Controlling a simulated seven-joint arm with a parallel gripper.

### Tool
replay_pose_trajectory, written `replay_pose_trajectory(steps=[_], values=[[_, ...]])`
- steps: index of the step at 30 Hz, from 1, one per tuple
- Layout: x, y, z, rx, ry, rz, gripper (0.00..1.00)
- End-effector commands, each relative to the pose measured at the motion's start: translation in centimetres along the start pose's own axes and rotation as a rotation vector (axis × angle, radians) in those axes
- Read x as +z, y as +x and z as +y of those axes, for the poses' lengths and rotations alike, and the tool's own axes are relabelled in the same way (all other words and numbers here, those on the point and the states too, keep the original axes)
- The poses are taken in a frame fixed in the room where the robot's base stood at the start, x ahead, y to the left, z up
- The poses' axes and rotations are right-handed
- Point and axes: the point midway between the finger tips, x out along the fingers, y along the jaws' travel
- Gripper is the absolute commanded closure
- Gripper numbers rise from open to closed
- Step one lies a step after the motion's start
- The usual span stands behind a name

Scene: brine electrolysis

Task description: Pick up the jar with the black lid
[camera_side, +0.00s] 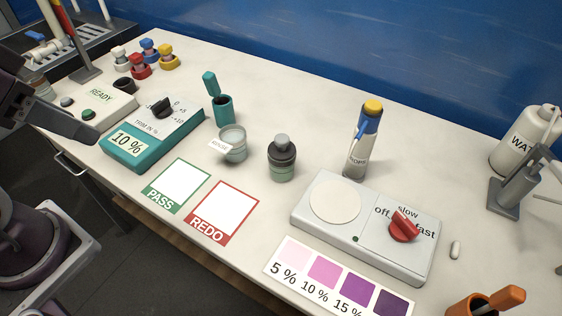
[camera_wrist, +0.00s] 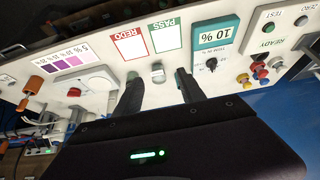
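The jar with the black lid (camera_side: 282,160) stands upright on the white bench in the side view. It has a greenish body and a dark lid with a grey knob. In the wrist view, which shows the bench upside down, the jar (camera_wrist: 132,76) is mostly hidden behind the tip of the left finger. My gripper (camera_wrist: 158,76) is open, its two dark fingers wide apart with nothing held between them. In the side view, dark parts of my arm show at the left edge, well away from the jar.
A RINSE cup (camera_side: 232,145) and a teal holder (camera_side: 223,108) stand left of the jar. A labelled bottle with a yellow cap (camera_side: 362,140) stands to its right. A stirrer with a red knob (camera_side: 335,199) and PASS (camera_side: 177,185) and REDO (camera_side: 221,213) cards lie in front.

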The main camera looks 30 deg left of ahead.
Motion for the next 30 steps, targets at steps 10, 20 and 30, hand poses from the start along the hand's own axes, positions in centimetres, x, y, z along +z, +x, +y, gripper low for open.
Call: replay_pose_trajectory(steps=[10, 20, 30], values=[[0.0, 0.0, 0.0, 0.000, 0.000, 0.000, 0.23], [-8.7, 2.4, 2.5, 0.030, -0.509, -0.156, 0.23], [-17.9, 22.6, 12.6, -0.319, -1.612, -0.362, 0.23]])
